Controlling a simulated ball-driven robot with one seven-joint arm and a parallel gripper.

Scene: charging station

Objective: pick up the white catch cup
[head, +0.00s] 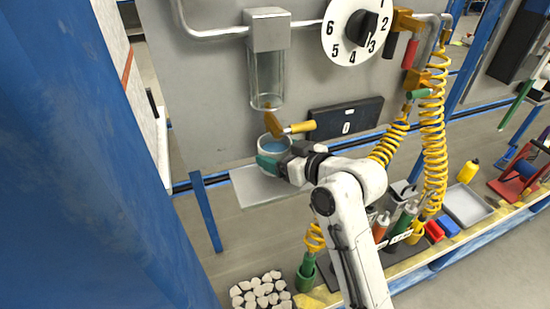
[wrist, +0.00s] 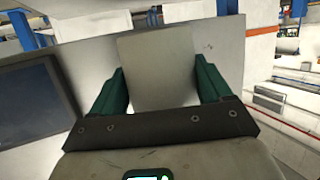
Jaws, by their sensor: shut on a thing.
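The white catch cup (head: 274,138) is in the head view, upright below a yellow spout, with blue in it. My gripper (head: 279,160) reaches it from the front right and is shut on its sides. One green fingertip shows at the cup's front left; the other is mostly hidden. In the wrist view a pale surface, the cup's side (wrist: 162,90), fills the space between the two green fingers (wrist: 160,92). The cup's underside is hidden, so I cannot tell whether it touches the grey shelf (head: 256,187) below.
The yellow spout and its valve handle (head: 300,128) are close above the cup, under a clear glass cylinder (head: 267,80). A dark panel (head: 345,117) is on the wall to the right. Yellow coiled hoses (head: 432,140) hang right of my arm. A blue post (head: 206,210) stands left.

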